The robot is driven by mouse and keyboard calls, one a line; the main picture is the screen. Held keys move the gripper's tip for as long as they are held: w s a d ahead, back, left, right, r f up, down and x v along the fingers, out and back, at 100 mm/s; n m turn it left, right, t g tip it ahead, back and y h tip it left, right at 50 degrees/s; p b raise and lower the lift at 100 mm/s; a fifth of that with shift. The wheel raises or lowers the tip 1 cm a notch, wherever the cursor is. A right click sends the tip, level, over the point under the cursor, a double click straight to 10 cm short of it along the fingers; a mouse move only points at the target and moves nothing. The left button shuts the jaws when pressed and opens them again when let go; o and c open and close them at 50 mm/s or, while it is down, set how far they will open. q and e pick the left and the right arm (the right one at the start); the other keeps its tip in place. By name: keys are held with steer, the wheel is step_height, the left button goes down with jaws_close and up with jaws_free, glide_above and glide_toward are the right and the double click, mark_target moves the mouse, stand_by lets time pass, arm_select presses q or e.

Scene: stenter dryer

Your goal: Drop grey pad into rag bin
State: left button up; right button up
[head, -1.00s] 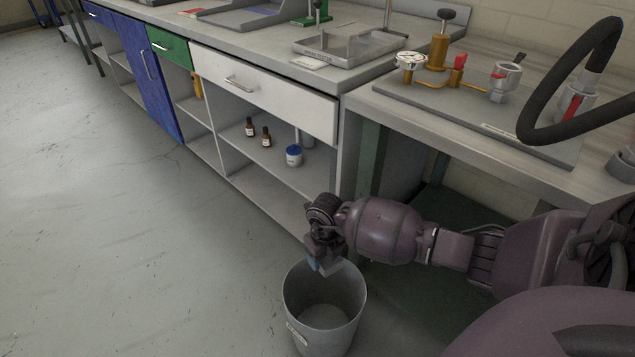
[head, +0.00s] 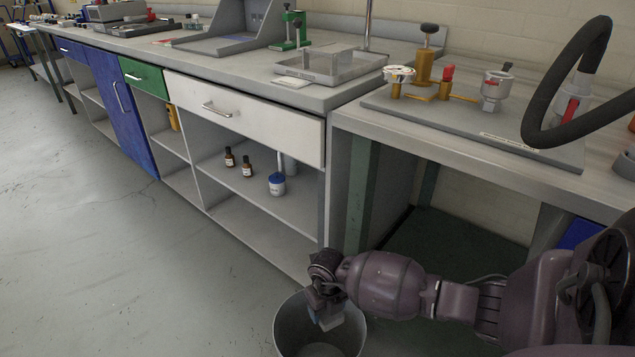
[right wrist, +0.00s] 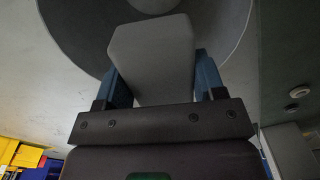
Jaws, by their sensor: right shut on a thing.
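The grey pad (right wrist: 152,58) is a light grey block in the right wrist view, held between the two blue fingers of my right gripper (right wrist: 160,80). The rag bin (head: 290,322) is a round grey bin on the floor at the bottom of the head view, its lower part cut off by the picture edge. My right gripper (head: 326,318) points down over the bin's opening in the head view, and the pad is hard to make out there. In the right wrist view the bin's round wall (right wrist: 75,35) lies behind the pad. My left gripper is not in view.
A white-drawer bench (head: 250,110) with open shelves stands behind the bin. Its shelf holds two brown bottles (head: 246,165) and a blue-lidded jar (head: 277,185). A grey table (head: 450,155) with brass fittings stands at right. The floor at left (head: 90,240) is clear.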

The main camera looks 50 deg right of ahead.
steer(key=o, duration=1)
steer(key=shift+c, duration=0.2)
steer(key=shift+w+r, duration=0.15)
steer(key=shift+r, duration=0.35)
step_height(320, 180, up, 9)
steer(key=p, duration=0.3)
steer(key=shift+f+p, duration=0.2)
steer(key=shift+p, duration=0.2)
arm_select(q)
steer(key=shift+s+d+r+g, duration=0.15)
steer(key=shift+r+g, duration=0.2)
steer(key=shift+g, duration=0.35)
arm_select(e)
steer(key=shift+r, duration=0.65)
